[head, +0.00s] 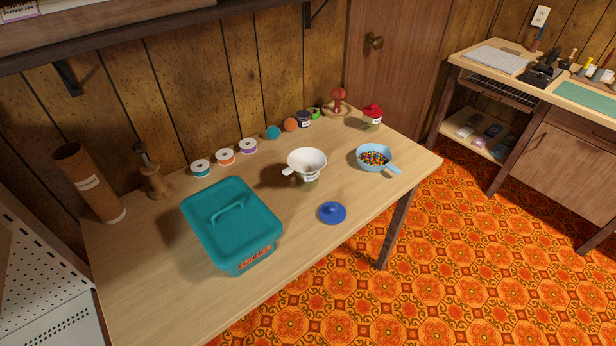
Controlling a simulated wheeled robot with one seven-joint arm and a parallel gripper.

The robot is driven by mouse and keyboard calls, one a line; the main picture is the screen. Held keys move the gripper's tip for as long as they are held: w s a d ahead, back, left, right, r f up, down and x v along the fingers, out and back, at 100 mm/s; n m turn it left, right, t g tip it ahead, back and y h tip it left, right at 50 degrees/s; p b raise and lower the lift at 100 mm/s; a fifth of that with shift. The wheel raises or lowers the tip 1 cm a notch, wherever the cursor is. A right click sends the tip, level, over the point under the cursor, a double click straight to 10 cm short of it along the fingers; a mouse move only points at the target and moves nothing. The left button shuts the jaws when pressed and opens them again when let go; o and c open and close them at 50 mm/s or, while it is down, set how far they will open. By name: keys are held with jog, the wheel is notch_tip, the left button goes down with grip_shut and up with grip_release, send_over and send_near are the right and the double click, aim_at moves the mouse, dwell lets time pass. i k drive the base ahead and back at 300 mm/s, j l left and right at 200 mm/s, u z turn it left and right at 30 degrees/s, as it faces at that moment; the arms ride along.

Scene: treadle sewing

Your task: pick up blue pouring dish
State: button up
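The blue pouring dish (362,151) stands upright on the right part of the wooden table in the head view. It is light blue, round, with a short handle or spout (394,169) pointing to the lower right. It holds many small multicoloured pieces (375,158). Nothing covers it. My gripper is not in this view.
The wooden table (150,285) also holds a teal lidded box (232,224), a white funnel-like dish (306,159) on a jar, a dark blue lid (332,213), a red-lidded jar (372,117) and several spools (225,157). Bare tabletop lies in front of the dish.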

aim_at(384, 150)
jog(key=i+l+z, duration=0.35)
jog(key=i+l, duration=0.95)
jog(key=l, duration=0.1)
